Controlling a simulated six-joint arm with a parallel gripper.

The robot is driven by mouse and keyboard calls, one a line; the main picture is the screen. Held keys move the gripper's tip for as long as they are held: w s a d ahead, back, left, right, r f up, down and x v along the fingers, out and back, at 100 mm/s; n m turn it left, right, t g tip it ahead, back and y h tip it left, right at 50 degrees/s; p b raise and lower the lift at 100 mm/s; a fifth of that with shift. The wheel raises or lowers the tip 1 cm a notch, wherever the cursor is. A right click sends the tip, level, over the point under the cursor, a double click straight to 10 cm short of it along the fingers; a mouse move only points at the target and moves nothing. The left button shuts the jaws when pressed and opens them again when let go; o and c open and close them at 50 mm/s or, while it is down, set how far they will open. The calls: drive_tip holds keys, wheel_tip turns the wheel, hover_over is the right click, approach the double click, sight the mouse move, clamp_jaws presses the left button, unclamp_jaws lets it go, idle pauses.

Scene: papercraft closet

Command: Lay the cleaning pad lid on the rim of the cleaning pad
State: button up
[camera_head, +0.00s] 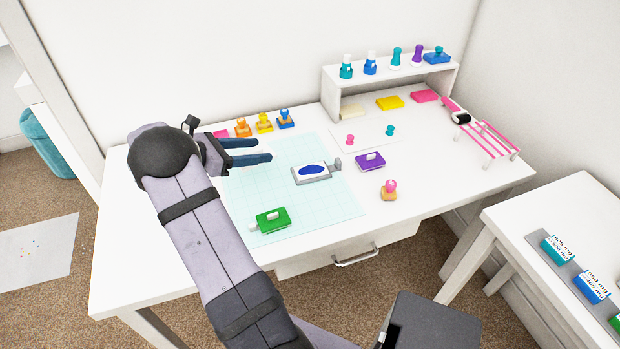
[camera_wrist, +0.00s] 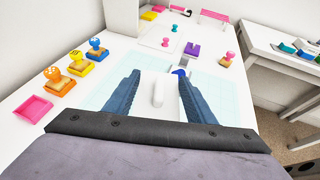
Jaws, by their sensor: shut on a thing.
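My gripper (camera_wrist: 157,82) is shut on the white cleaning pad lid (camera_wrist: 142,90), with the raised white handle (camera_wrist: 158,90) showing between the blue fingers. In the head view my gripper (camera_head: 258,149) hangs over the left part of the pale mat, and the lid is hard to make out there. What looks like the cleaning pad (camera_head: 298,180) is a grey tray with a white surface and a dark blue patch, lying on the mat right of my gripper. In the wrist view it is mostly hidden beyond the lid, with some blue (camera_wrist: 181,72) showing.
A green pad (camera_head: 272,221) lies at the mat's front; a purple pad (camera_head: 370,161) sits to the right. A pink-topped stamp (camera_head: 389,190) stands nearby. Several stamps (camera_head: 264,123) and an open pink tray (camera_wrist: 35,108) line the back left. A shelf (camera_head: 334,92) stands behind.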

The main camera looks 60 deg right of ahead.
sight(311, 170)
drive_tip(key=s+d+r+m+g+y+b, duration=0.2)
drive_tip(key=s+d+m+g, duration=0.1)
drive_tip(key=s+d, duration=0.8)
drive_tip(key=shift+s+a+f, duration=0.2)
drive_tip(key=shift+a+f, duration=0.05)
drive_tip(key=shift+f, duration=1.45)
drive_tip(key=shift+s+a+f, duration=0.2)
drive_tip(key=shift+f, duration=1.45)
drive_tip(key=shift+s+a+f, duration=0.2)
drive_tip(key=shift+a+f, duration=0.05)
drive_tip(key=shift+f, duration=1.45)
drive_tip(key=shift+f, duration=0.1)
drive_tip(key=o, duration=1)
drive_tip(key=b+v, duration=0.1)
drive_tip(key=v, duration=1.1)
drive_tip(key=shift+w+d, duration=0.2)
